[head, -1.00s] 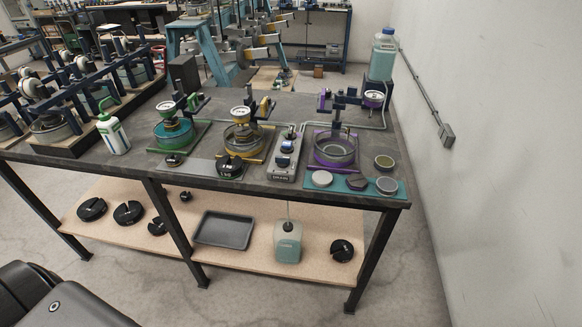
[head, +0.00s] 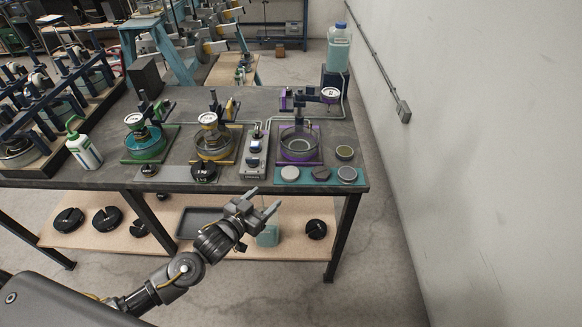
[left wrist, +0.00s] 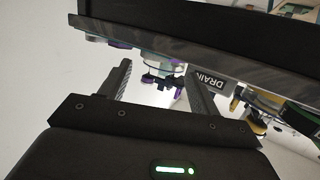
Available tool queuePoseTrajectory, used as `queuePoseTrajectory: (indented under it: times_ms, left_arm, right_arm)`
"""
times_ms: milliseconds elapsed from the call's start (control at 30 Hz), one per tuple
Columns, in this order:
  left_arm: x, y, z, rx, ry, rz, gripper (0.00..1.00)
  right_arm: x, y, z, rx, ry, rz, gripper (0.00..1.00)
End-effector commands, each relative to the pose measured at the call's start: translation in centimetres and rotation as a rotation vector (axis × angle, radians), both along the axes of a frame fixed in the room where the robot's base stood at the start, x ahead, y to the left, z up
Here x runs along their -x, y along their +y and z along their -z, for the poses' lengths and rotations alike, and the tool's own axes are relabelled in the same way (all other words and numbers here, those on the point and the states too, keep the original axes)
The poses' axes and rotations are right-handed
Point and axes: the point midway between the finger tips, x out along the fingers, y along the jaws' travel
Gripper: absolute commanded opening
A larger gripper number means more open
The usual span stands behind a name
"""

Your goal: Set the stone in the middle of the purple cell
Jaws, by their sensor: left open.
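The purple cell (head: 299,152) is a round clear-walled dish on a purple base at the table's right end. A ring shows inside it, and a dark arm with a white dial stands behind it. A teal mat (head: 305,181) in front holds a pale disc (head: 290,173), a dark piece (head: 321,173) and a grey disc (head: 347,173); I cannot tell which is the stone. My left gripper (head: 264,203) is open and empty, in front of the table's front edge and apart from the mat. Its fingers also show in the left wrist view (left wrist: 158,72). My right gripper is not in view.
A small round dish (head: 344,153) sits right of the purple cell. A grey control box (head: 254,155) stands left of it, then yellow (head: 215,145) and green (head: 144,143) cells. The table's front edge and lower shelf (head: 95,238) are near my arm. A wall rises at right.

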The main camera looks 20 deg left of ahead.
Motion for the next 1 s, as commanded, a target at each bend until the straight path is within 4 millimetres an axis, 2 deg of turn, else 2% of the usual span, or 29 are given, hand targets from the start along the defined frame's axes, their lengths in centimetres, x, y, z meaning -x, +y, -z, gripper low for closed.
queuePoseTrajectory:
  times_ms: [33, 167, 267, 600, 867, 1000]
  left_arm:
    - [0.1, -0.4, -1.4, 0.01, -0.018, 0.012, 0.63]
    - [0.1, -0.8, -2.6, 0.024, -0.035, 0.022, 0.63]
    - [-0.2, -0.9, -2.6, 0.025, -0.036, 0.022, 0.63]
    - [-4.6, -2.3, -1.9, 0.023, -0.035, 0.02, 0.63]
    - [-5.3, -2.6, -1.7, 0.024, -0.034, 0.02, 0.63]
    - [-6.9, -2.9, -1.6, 0.023, -0.034, 0.02, 0.63]
  right_arm:
    - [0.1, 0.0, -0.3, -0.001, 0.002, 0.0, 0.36]
    - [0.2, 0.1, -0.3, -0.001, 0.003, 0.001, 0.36]
    - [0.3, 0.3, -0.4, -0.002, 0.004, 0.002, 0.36]
    - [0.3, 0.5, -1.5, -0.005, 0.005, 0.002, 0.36]
    - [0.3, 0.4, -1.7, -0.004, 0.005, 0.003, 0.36]
    - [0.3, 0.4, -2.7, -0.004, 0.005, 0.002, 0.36]
